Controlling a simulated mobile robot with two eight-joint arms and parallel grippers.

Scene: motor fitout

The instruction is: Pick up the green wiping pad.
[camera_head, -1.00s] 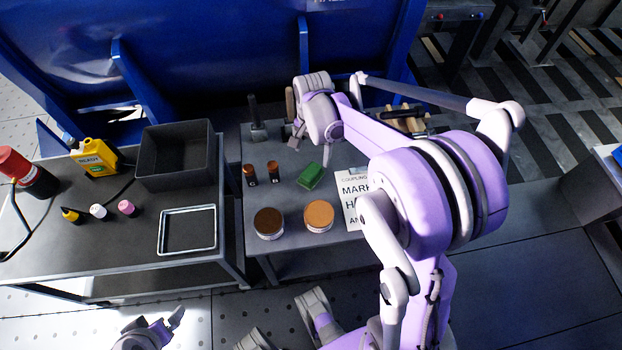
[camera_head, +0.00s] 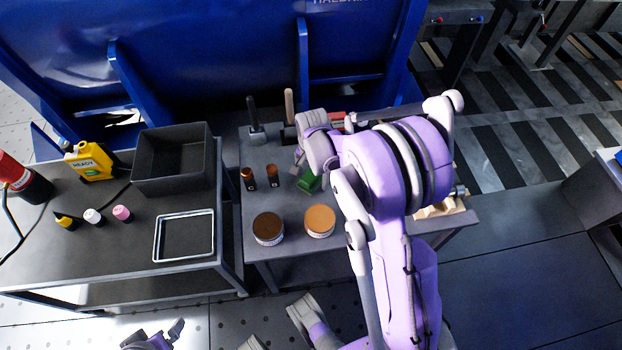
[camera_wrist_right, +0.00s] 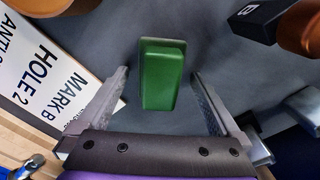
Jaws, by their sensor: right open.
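The green wiping pad (camera_head: 309,181) lies on the right-hand dark table, partly hidden by my right gripper in the head view. In the right wrist view the green pad (camera_wrist_right: 161,76) lies between and just beyond the open fingers. My right gripper (camera_head: 299,163) is over the table at the pad; in the wrist view its fingers (camera_wrist_right: 160,92) are spread wide, with a gap on each side of the pad and nothing held. My left gripper (camera_head: 166,338) shows at the bottom edge of the head view, away from both tables; its jaw state is unclear.
Two round tins, one dark (camera_head: 268,228) and one orange (camera_head: 320,220), stand in front of the pad. Two small brown bottles (camera_head: 260,177) stand left of it. A printed sheet (camera_wrist_right: 45,75) lies beside the pad. A black bin (camera_head: 173,160) stands on the left table.

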